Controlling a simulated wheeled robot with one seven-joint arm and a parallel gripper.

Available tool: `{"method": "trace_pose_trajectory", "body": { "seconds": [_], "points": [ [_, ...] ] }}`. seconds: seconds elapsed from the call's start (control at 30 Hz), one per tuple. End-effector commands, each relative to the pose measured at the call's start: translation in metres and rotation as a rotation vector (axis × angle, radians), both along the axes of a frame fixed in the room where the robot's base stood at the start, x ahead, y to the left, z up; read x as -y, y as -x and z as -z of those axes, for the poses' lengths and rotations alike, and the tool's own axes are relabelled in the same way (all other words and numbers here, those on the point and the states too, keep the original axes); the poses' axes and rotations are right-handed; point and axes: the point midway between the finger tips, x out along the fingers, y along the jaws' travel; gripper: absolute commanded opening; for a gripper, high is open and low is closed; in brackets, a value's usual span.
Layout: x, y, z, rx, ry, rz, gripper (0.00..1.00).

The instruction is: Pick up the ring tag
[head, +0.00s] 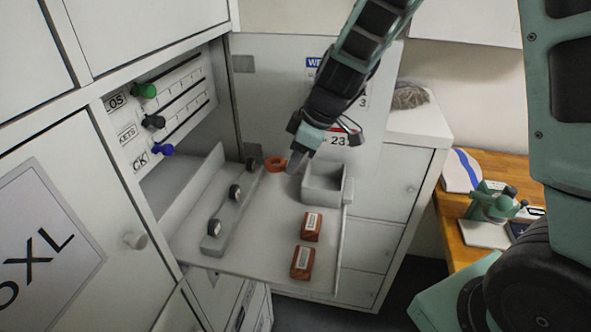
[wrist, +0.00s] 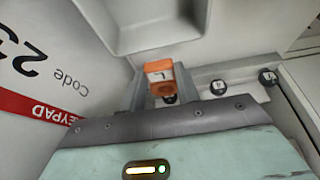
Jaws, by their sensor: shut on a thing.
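The orange ring tag (head: 275,163) is at the end of my gripper (head: 289,164), over the back of the pull-out shelf (head: 270,225). In the wrist view the tag (wrist: 158,70) sits between the two fingers of my gripper (wrist: 160,84), with a white label marked "L" facing the camera. My gripper is shut on the tag. Whether the tag touches anything below it cannot be told.
A grey open bin (head: 323,184) stands just right of my gripper. Two red-brown labelled blocks (head: 312,227) (head: 302,262) lie at the shelf's front right. A grey rail (head: 222,232) with round black-and-white pieces runs along the left. The shelf's middle is clear.

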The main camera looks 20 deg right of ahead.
Motion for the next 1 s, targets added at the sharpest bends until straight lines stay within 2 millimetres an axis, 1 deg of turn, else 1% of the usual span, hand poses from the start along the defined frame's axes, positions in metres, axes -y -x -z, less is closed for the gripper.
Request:
{"method": "trace_pose_trajectory", "body": {
  "seconds": [0.03, 0.6, 0.8, 1.0],
  "points": [
    [0.000, -0.001, -0.013, 0.007, 0.001, -0.002, 0.10],
    [0.001, -0.001, -0.144, 0.006, 0.001, 0.000, 0.10],
    [0.001, 0.000, -0.185, 0.005, 0.001, 0.003, 0.10],
    [0.000, 0.000, -0.216, 0.002, 0.000, 0.001, 0.10]
  ]
}}
